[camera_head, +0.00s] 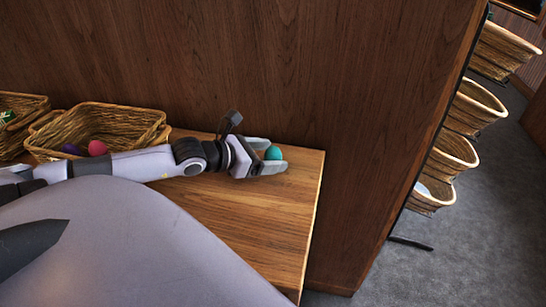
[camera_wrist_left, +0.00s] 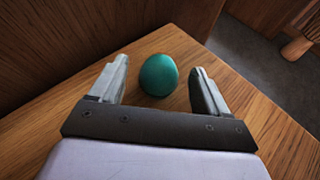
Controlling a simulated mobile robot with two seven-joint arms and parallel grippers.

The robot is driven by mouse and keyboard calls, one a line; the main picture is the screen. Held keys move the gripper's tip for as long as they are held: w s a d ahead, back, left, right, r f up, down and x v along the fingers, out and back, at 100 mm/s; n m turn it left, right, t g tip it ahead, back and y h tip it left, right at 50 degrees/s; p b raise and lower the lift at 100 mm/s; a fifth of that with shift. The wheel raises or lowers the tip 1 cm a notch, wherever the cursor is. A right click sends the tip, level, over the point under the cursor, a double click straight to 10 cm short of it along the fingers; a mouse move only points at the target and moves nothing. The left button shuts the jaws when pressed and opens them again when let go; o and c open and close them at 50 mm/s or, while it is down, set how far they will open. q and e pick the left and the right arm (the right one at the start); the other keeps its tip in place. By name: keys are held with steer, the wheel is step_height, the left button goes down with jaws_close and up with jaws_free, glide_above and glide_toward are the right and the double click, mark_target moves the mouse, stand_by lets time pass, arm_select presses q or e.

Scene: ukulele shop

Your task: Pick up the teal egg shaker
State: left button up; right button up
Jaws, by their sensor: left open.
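The teal egg shaker (camera_head: 273,153) rests on the wooden tabletop (camera_head: 245,215) near its far right corner. In the left wrist view the egg (camera_wrist_left: 159,75) stands between the fingertips, toward their far end, with a gap visible on each side. My left gripper (camera_head: 271,157) is open, its two fingers reaching around the egg at table height. It also shows in the left wrist view (camera_wrist_left: 158,88), with nothing gripped. My right gripper is not in either view.
A wooden panel (camera_head: 200,60) rises behind the table. The table's right edge is close to the egg. Several wicker baskets (camera_head: 474,107) hang on a rack at right.

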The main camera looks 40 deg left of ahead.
arm_select(q)
steer(key=shift+x, duration=0.9)
steer(key=c, duration=1.1)
steer(key=shift+o, duration=0.2)
